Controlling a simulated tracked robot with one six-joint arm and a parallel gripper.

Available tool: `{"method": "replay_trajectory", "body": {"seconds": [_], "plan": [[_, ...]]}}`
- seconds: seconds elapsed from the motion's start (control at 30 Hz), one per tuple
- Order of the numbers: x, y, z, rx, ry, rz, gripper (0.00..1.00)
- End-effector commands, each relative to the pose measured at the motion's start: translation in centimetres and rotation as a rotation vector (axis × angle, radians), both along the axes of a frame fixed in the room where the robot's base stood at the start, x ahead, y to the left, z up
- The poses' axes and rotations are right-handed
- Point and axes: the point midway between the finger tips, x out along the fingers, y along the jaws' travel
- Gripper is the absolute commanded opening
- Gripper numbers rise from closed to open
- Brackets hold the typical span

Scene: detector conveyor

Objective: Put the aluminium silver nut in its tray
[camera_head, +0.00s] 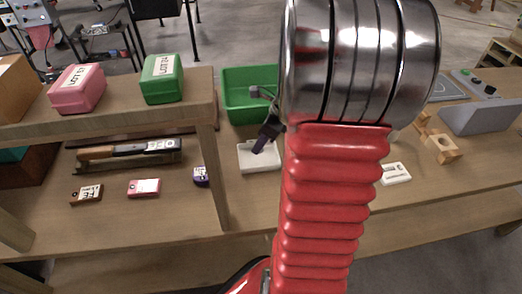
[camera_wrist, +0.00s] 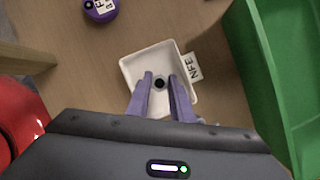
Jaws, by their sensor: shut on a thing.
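The small nut (camera_wrist: 159,83) shows in the wrist view as a dark-centred round shape between my fingertips; its silver colour is hard to make out. My gripper (camera_wrist: 159,86) has purple fingers and is shut on the nut. It is over the white square tray (camera_wrist: 145,61), which bears a label reading NFE. The gap between nut and tray floor cannot be judged. In the head view my gripper (camera_head: 259,148) points down over the white tray (camera_head: 245,167), and the nut cannot be made out there.
A green bin (camera_head: 235,85) stands right behind the tray; its wall (camera_wrist: 265,60) is close at right in the wrist view. A purple tagged item (camera_head: 201,176) lies left of the tray, near the shelf post (camera_head: 214,170). A white item (camera_head: 396,173) lies at right.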

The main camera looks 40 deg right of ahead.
Motion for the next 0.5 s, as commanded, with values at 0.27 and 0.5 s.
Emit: {"method": "replay_trajectory", "body": {"seconds": [0.27, 0.5], "plan": [[0.0, 0.1, -0.7, 0.002, 0.002, 0.0, 0.0], [0.0, 0.1, -3.4, 0.003, 0.001, 0.0, 0.0]]}}
